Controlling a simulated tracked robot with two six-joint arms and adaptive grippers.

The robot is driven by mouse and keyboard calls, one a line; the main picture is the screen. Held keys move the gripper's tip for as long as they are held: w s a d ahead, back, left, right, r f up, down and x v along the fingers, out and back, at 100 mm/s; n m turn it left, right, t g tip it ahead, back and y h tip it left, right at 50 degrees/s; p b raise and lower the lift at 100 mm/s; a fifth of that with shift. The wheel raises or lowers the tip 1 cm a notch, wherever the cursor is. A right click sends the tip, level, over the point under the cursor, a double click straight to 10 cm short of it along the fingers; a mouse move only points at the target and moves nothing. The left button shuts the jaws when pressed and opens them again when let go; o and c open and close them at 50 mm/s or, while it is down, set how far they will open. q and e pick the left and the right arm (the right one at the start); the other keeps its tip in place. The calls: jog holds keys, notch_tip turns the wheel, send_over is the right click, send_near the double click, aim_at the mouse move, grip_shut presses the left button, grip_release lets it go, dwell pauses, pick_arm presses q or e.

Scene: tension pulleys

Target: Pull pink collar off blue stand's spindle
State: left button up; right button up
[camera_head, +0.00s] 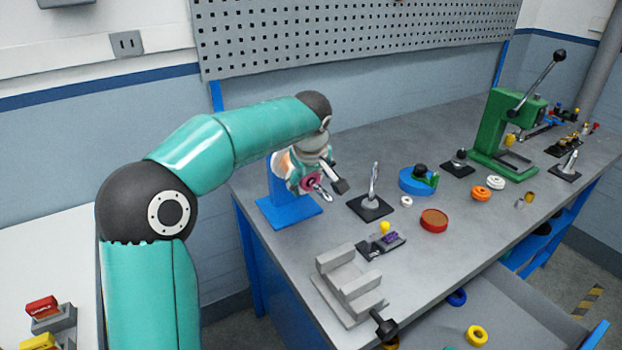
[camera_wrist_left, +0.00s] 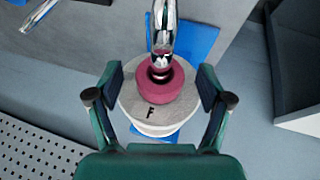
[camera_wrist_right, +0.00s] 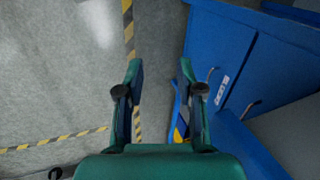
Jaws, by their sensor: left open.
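The pink collar (camera_wrist_left: 175,88) sits around the shiny metal spindle (camera_wrist_left: 163,28), in front of a pale disc (camera_wrist_left: 132,100) marked F. In the head view the pink collar (camera_head: 309,181) shows partly beside my left gripper (camera_head: 326,182), at the blue stand (camera_head: 289,211). The stand's upper part is mostly hidden behind my arm and gripper. In the left wrist view my left gripper (camera_wrist_left: 160,82) is open, its fingers on either side of the disc and collar, apart from the collar. My right gripper (camera_wrist_right: 161,65) is open and empty over the floor beside blue furniture.
A black-based stand with an upright metal pin (camera_head: 372,206) is right of the blue stand. A grey vise (camera_head: 347,283) sits in front. A red round container (camera_head: 434,220) and a green press (camera_head: 503,125) stand farther right.

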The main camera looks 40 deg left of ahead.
aim_at(320, 188)
pick_arm(q)
jog(key=c, duration=1.2)
jog(key=shift+d+f, duration=0.1)
jog(key=shift+d, duration=0.05)
jog(key=shift+s+d+b, duration=0.1)
jog(key=shift+d+b, duration=0.2)
jog(key=shift+d, duration=0.1)
jog(key=shift+s+d+b, duration=0.2)
jog(key=shift+d+b, duration=0.2)
jog(key=shift+d, duration=0.2)
jog(key=shift+s+d+b, duration=0.2)
jog(key=shift+d+b, duration=0.15)
jog(key=shift+d, duration=0.2)
dwell(0.3)
jog(key=shift+d, duration=0.15)
dwell(0.3)
